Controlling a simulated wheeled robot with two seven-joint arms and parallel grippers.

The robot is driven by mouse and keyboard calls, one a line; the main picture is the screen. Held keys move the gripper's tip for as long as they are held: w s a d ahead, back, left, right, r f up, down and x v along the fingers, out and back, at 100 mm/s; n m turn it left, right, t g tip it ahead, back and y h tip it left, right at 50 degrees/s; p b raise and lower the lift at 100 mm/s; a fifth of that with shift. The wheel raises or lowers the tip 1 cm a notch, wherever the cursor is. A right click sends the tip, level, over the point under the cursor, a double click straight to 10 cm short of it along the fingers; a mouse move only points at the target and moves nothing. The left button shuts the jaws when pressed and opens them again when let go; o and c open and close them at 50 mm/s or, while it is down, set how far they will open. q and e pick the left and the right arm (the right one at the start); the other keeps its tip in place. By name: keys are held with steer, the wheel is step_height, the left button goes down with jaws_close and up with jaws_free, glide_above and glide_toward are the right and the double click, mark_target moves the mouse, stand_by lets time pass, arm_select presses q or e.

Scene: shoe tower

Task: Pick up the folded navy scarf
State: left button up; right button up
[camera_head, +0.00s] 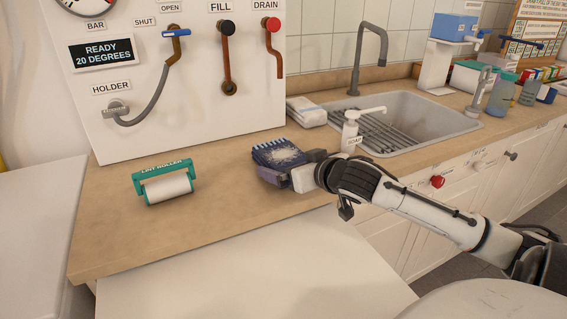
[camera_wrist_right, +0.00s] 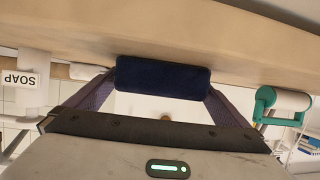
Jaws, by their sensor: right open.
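The folded navy scarf (camera_head: 279,152) sits on the wooden counter between the lint roller and the sink. Its top carries a patch of white specks. My right gripper (camera_head: 275,173) reaches it from the front right. In the right wrist view the scarf (camera_wrist_right: 163,77) lies between the tips of two purple fingers, which stand apart near its two ends. The jaws are open, and I cannot tell whether either finger touches the cloth. My left gripper is not in view.
A green lint roller (camera_head: 166,184) stands left of the scarf. A soap bottle (camera_head: 350,133) and folded white cloths (camera_head: 306,112) are right of it, by the sink (camera_head: 425,115). A white panel with hoses and taps (camera_head: 185,70) rises behind. The counter's front left (camera_head: 120,235) is clear.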

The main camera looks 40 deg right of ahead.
steer(key=shift+x, duration=0.85)
steer(key=shift+w+r, duration=0.1)
steer(key=shift+r, duration=0.15)
steer(key=c, duration=1.2)
